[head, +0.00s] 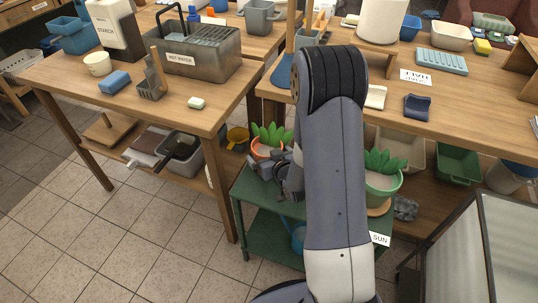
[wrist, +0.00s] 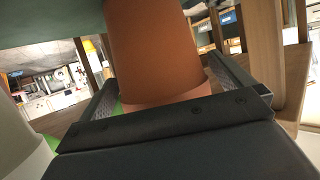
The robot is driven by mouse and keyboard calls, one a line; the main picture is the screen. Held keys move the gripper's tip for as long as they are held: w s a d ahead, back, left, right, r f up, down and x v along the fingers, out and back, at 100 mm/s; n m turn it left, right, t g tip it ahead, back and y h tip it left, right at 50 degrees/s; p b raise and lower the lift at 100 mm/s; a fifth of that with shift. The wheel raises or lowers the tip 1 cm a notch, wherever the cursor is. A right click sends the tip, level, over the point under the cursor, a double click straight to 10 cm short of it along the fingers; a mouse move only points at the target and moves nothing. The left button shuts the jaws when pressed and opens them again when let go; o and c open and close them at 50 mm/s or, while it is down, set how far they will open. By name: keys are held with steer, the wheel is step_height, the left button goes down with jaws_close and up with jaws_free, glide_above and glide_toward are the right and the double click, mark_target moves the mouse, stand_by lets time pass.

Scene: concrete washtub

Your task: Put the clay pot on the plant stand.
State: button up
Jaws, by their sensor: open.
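The clay pot (head: 264,152), orange-brown with a green succulent, is at the back left of the green plant stand (head: 258,204). It also fills the middle of the wrist view (wrist: 152,50), where its narrow end meets a green surface at the top of the picture. My gripper (head: 274,166) is at the near side of the pot and partly covers it. In the wrist view the open fingers lie on either side of the pot; I cannot tell whether they touch it. My arm hides the middle of the stand.
A green pot with a succulent (head: 384,184) stands on a wooden saucer at the stand's right, near a SUN card (head: 380,239). Wooden tables with tubs stand behind and left (head: 60,75). A grey-panelled frame (head: 505,250) is at the lower right. Tiled floor is free at the lower left.

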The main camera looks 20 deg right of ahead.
steer(key=shift+r, duration=0.1)
steer(key=shift+r+p, duration=0.15)
steer(key=shift+p, duration=0.2)
steer(key=v, duration=1.2)
